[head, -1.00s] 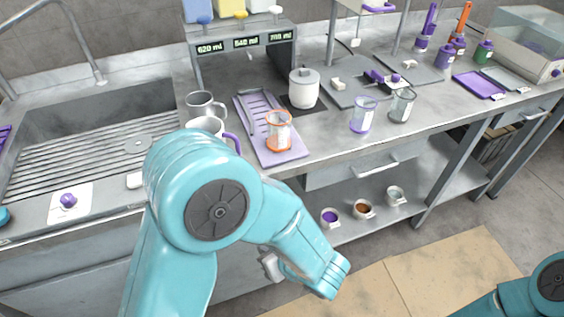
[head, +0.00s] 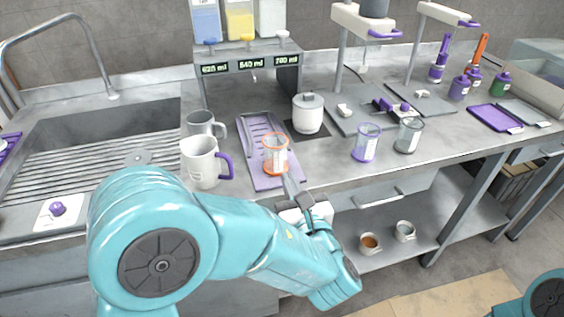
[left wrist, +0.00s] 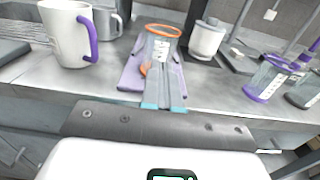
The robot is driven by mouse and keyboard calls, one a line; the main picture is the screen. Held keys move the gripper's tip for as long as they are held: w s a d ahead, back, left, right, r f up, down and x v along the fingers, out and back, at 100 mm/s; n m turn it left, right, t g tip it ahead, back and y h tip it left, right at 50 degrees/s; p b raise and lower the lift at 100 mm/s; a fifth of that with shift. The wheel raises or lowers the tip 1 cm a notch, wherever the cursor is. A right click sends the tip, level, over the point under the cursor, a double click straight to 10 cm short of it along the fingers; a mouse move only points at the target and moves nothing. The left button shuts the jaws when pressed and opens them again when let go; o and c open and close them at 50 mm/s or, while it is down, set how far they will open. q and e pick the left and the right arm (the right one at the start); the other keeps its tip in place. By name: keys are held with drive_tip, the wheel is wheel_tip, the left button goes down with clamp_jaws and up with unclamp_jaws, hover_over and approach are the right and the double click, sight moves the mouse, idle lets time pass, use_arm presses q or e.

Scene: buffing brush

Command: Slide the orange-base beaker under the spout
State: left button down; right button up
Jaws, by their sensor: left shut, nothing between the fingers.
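The orange-base beaker (head: 275,153) is clear, with an orange rim and base and a white label. It stands upright on the purple tray (head: 262,125); it also shows in the left wrist view (left wrist: 161,48). My left gripper (head: 290,184) is shut and empty, its fingers just in front of the beaker at the tray's near end. In the left wrist view the fingers (left wrist: 163,100) cover the beaker's lower part; I cannot tell whether they touch it. The small spout (head: 254,78) hangs under the dispenser (head: 248,62), behind the beaker. My right gripper is out of view.
A white mug with a purple handle (head: 201,163) and a grey mug (head: 205,127) stand left of the tray. A white lidded jar (head: 308,113) stands behind right. A purple-base beaker (head: 366,143) and a dark-base beaker (head: 408,135) are further right.

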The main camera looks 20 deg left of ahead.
sight(277, 155)
use_arm(q)
drive_tip(key=x, duration=0.6)
drive_tip(key=shift+w+a+p, duration=0.15)
drive_tip(key=shift+w+p, duration=0.05)
drive_tip(key=shift+p, duration=0.1)
drive_tip(key=shift+f, duration=0.1)
